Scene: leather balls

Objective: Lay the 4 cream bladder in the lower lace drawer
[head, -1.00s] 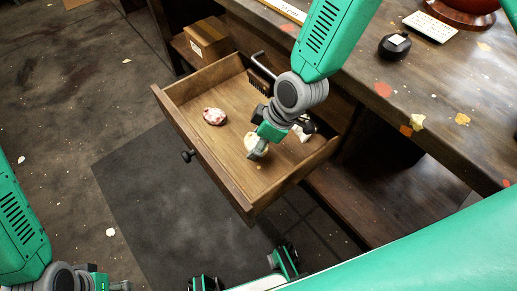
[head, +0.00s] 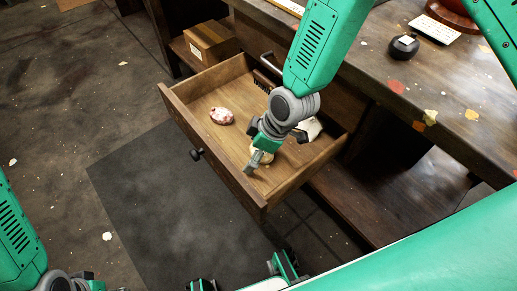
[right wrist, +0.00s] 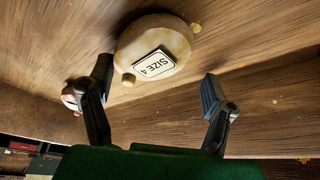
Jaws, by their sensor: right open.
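The wooden drawer (head: 222,166) is pulled out below the bench. The cream bladder marked SIZE 4 (right wrist: 153,42) lies on its floor. In the head view this bladder (head: 262,155) is partly hidden by my right gripper (head: 255,160). In the right wrist view that gripper (right wrist: 156,92) is open, with its fingers apart and the bladder just beyond them. A pinkish-white lump (head: 221,116) lies farther left in the drawer; it also shows at the left of the right wrist view (right wrist: 69,98). My left gripper (head: 88,282) is cut off at the bottom left.
A cardboard box (head: 210,42) sits on the shelf behind the drawer. A white item (head: 312,128) lies at the drawer's right end, partly behind my right arm. The bench top (head: 385,65) holds a black round item (head: 404,45) and a card. The drawer's middle floor is bare.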

